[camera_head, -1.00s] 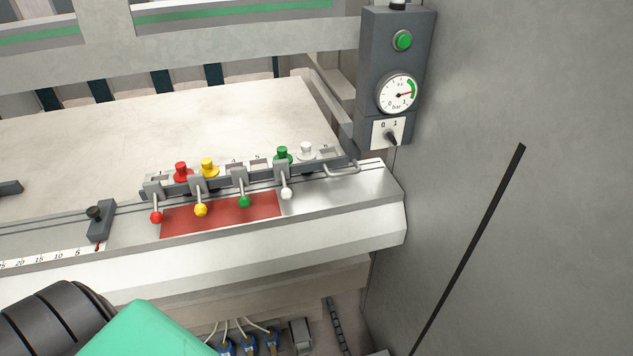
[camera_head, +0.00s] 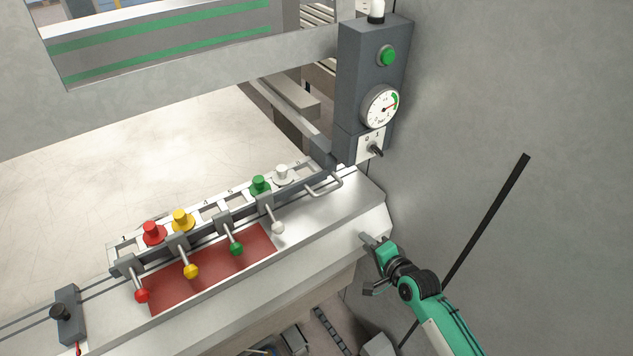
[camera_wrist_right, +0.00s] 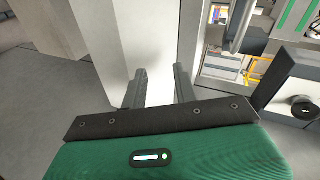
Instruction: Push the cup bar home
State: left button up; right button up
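The cup bar (camera_head: 215,225) lies along the machine's front ledge. It carries a red cup (camera_head: 152,234), a yellow cup (camera_head: 181,221), a green cup (camera_head: 260,186) and a white cup (camera_head: 282,176), with empty slots between yellow and green. Levers with red, yellow, green and white knobs point toward the front. A bent metal handle (camera_head: 326,186) is at the bar's right end. My right gripper (camera_head: 369,264) is beside the ledge's right front corner, below and right of the handle, apart from it. Its fingers are spread and empty, also in the right wrist view (camera_wrist_right: 161,88). My left gripper is not in view.
A grey post with green button, gauge and switch (camera_head: 376,90) stands behind the handle. A grey wall (camera_head: 490,110) closes the right side. A red mat (camera_head: 210,266) lies under the levers. A dark stop block (camera_head: 68,316) sits at the ledge's left. The pale table behind is clear.

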aim_at(330, 191)
jog(key=a+r+m+y, duration=0.1)
jog(key=a+r+y, duration=0.15)
jog(key=r, duration=0.95)
jog(key=shift+t, duration=0.4)
jog(key=p+x, duration=0.3)
jog(key=x, duration=0.9)
jog(key=shift+w+a+f+p, duration=0.2)
jog(key=shift+a+p, duration=0.05)
jog(key=shift+p, duration=0.1)
jog(key=shift+x, duration=0.85)
grip_shut()
